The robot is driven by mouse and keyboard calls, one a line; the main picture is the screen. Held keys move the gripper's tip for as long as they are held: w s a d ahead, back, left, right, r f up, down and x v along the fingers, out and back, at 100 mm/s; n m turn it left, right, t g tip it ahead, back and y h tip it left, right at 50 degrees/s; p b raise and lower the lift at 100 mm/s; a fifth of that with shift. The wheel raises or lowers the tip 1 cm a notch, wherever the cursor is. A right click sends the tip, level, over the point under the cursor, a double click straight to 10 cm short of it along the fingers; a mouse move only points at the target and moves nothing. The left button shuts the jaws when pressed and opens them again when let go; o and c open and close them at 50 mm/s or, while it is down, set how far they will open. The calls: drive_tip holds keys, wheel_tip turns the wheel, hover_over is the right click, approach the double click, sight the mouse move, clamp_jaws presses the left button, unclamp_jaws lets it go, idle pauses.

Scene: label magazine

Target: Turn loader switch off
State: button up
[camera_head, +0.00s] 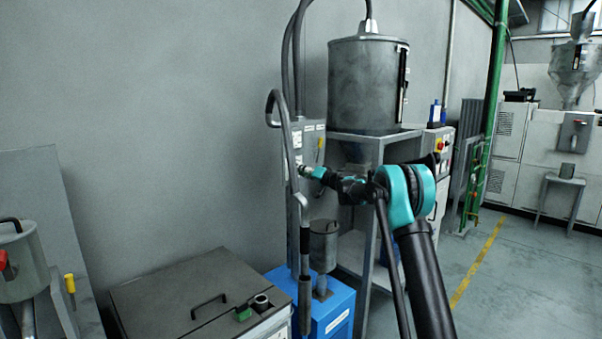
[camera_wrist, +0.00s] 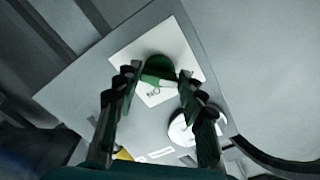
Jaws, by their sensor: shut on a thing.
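The loader switch is a green round knob (camera_wrist: 163,68) on a white label plate in the wrist view, with a pale bar across it and small lettering below. My gripper (camera_wrist: 157,77) has its two dark fingers on either side of this knob, shut on it. In the head view my gripper (camera_head: 304,170) reaches left to the face of the grey control panel (camera_head: 312,136). The knob is hidden there behind the fingers. I cannot read the switch position for certain.
A hose with a handle (camera_head: 304,238) hangs in front of the panel's left side. A large grey hopper (camera_head: 364,85) stands on a frame behind my arm. A blue unit (camera_head: 331,312) and a grey lidded box (camera_head: 170,297) stand below. The floor at right is open.

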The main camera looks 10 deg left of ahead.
drive_tip(key=o, duration=1.2)
drive_tip(key=shift+c, duration=0.2)
drive_tip(key=v, duration=1.2)
